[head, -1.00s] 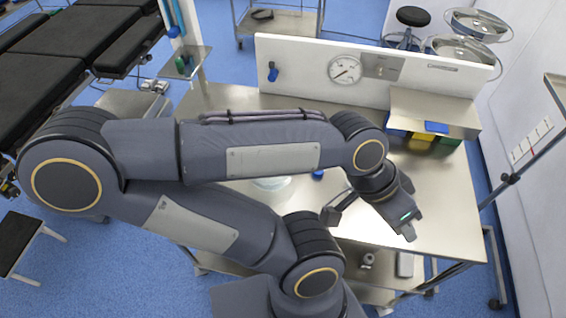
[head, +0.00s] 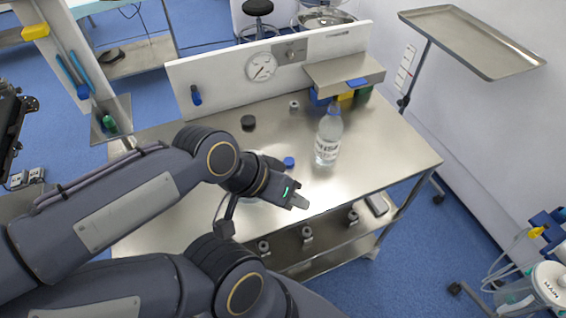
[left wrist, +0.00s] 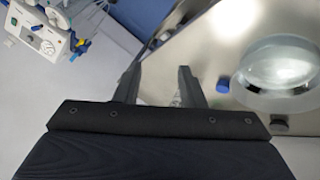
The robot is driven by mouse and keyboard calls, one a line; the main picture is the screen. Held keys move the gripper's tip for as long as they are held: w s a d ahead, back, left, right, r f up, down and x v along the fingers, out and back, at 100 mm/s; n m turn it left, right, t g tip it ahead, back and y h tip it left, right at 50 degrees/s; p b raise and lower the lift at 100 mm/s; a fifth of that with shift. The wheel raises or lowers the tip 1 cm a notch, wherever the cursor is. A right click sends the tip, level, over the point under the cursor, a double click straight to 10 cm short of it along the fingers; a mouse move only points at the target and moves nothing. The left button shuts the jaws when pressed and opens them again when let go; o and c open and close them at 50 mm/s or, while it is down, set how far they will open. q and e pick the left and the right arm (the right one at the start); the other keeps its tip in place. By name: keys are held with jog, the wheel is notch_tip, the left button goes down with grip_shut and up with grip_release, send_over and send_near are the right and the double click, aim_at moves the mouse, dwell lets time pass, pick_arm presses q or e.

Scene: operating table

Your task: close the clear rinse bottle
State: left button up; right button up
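The clear rinse bottle (head: 328,140) stands upright on the steel table, right of centre in the head view. It has a white printed label; I cannot tell its mouth clearly. A small blue cap (head: 289,162) lies on the table left of the bottle and also shows in the left wrist view (left wrist: 222,85). My left gripper (head: 299,202) is in front of the cap and bottle, above the table's front part, apart from both. Its two fingers (left wrist: 158,88) are spread in the left wrist view, with nothing seen held. My right gripper is not in view.
A round glass dish (left wrist: 282,72) is near the blue cap, mostly hidden by my arm in the head view. A black round piece (head: 248,122) lies farther back. A raised shelf (head: 343,72) with coloured boxes stands behind the bottle. The table's right part is clear.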

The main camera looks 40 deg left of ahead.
pick_arm(q)
jog(key=shift+o, duration=0.4)
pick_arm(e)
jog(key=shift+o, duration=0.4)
pick_arm(q)
jog(key=shift+o, duration=1.2)
jog(key=shift+w+a, duration=0.1)
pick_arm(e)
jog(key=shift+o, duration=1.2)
pick_arm(q)
jog(key=shift+o, duration=0.2)
jog(key=w+a+m+g+y+b, duration=0.1)
jog(key=w+a+g+b, duration=0.1)
jog(key=w+a, duration=0.3)
jog(key=shift+w+a+f+m+g+y, duration=0.25)
jog(key=shift+w+m+g+y, duration=0.15)
jog(key=shift+w, duration=0.7)
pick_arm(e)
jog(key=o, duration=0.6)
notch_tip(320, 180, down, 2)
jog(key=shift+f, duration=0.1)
pick_arm(q)
jog(key=m+g+y+b, duration=0.2)
jog(key=g, duration=0.1)
send_over(291, 160)
notch_tip(291, 160, down, 4)
jog(key=shift+r, duration=0.25)
jog(key=shift+d, duration=0.1)
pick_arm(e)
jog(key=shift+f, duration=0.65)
